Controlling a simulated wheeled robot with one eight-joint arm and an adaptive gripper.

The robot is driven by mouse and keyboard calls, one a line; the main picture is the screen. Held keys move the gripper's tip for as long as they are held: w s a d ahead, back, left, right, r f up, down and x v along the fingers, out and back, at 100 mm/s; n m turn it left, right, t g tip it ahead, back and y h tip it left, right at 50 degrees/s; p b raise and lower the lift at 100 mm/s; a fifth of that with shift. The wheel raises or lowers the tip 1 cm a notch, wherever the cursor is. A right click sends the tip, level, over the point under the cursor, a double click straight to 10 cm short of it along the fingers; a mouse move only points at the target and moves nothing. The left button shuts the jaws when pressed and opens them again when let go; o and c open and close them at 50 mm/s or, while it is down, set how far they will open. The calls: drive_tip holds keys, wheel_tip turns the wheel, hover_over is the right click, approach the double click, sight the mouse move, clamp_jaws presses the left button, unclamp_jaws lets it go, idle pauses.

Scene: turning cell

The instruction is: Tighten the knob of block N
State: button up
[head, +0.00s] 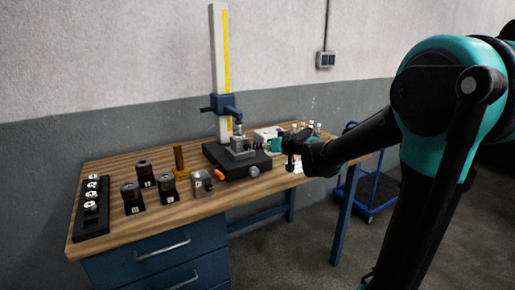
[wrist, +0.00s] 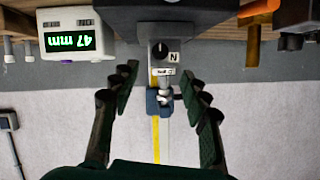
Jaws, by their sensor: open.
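Block N (wrist: 174,70) is a light grey block with a black "N" label. In the wrist view, which is upside down, it sits against the dark base of the height stand. Its knob (wrist: 160,50) is round and black with a pale pointer mark. In the head view the block (head: 239,146) is on the black base (head: 232,163) in front of the upright column. My gripper (wrist: 162,77) is open, its two fingers apart on either side of the block's line, with nothing between the tips. It also shows in the head view (head: 277,146), to the right of the block.
A white display box (wrist: 70,35) reads 47 mm. The column (head: 219,75) with a yellow scale rises behind the base. Dark cylinders (head: 146,173), an orange-levered grey block (head: 202,184) and a black rack (head: 91,215) stand left on the bench (head: 190,216). A blue trolley (head: 372,190) is beyond.

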drive_tip(key=shift+v, duration=1)
drive_tip(key=s+d+f+m+g+h, duration=0.2)
drive_tip(key=s+d+f+g+h, duration=0.1)
drive_tip(key=s+d+f, duration=0.8)
drive_tip(key=s+d+f+m+g+h, duration=0.3)
drive_tip(key=s+d+f, duration=0.7)
drive_tip(key=s, duration=0.8)
wheel_tip(320, 180, down, 3)
drive_tip(key=h, duration=0.2)
drive_tip(key=shift+s+d+r+h, duration=0.2)
drive_tip(key=shift+d+h, duration=0.1)
drive_tip(key=shift+d, duration=0.05)
